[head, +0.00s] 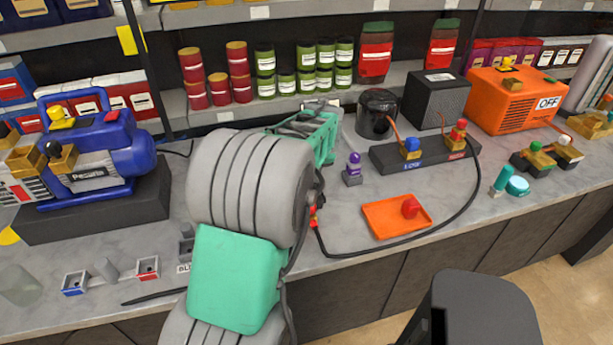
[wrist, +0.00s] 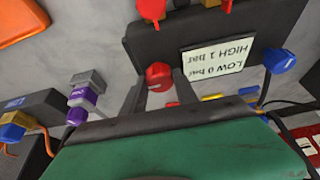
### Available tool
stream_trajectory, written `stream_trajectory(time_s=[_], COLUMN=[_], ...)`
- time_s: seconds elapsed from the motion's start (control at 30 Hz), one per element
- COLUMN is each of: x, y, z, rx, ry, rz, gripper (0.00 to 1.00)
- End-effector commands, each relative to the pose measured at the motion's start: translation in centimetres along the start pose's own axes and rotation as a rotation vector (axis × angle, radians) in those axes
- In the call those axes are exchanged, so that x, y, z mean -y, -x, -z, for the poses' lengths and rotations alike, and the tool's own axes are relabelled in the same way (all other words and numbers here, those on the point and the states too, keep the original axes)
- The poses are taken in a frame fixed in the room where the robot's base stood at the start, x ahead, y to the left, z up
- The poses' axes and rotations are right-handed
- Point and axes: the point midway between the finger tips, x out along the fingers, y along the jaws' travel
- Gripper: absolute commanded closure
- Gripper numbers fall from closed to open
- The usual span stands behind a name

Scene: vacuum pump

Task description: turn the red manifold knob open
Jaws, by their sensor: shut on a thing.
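The red manifold knob (wrist: 158,72) stands on the dark manifold panel (wrist: 228,28) in the wrist view. My gripper (wrist: 160,86) is shut on this knob, with one grey finger on each side of it. A blue manifold knob (wrist: 279,61) is at the right of the panel. A white label (wrist: 217,59) reading LOW 0 bar and HIGH 1 bar appears upside down between the knobs. In the head view my arm hides the manifold and fingertips. The knob's turn angle cannot be told.
A purple-capped fitting (head: 353,170) stands right of my arm and shows in the wrist view (wrist: 81,98). An orange tray (head: 398,217) holds a red piece. A black bar (head: 428,154) bears blue and red fittings. A black hose (head: 412,238) curves around the tray. A blue pump (head: 130,155) stands left.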

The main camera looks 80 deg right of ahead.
Motion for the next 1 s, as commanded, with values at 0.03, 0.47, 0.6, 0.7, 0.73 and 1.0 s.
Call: stream_trajectory(time_s=[0.03,0.47,0.6,0.7,0.73,1.0], x=[-0.06,-0.04,-0.04,-0.04,-0.04,-0.03], y=[0.02,0.04,0.04,0.03,0.03,0.0], z=[0.03,0.06,0.05,0.05,0.04,0.02], rx=[-0.001,-0.001,-0.001,-0.001,-0.001,0.0], ry=[0.008,0.03,0.029,0.029,0.029,0.028], rz=[0.003,0.012,0.012,0.011,0.012,0.012], gripper=[1.0,1.0,0.61,0.53,0.51,0.43])
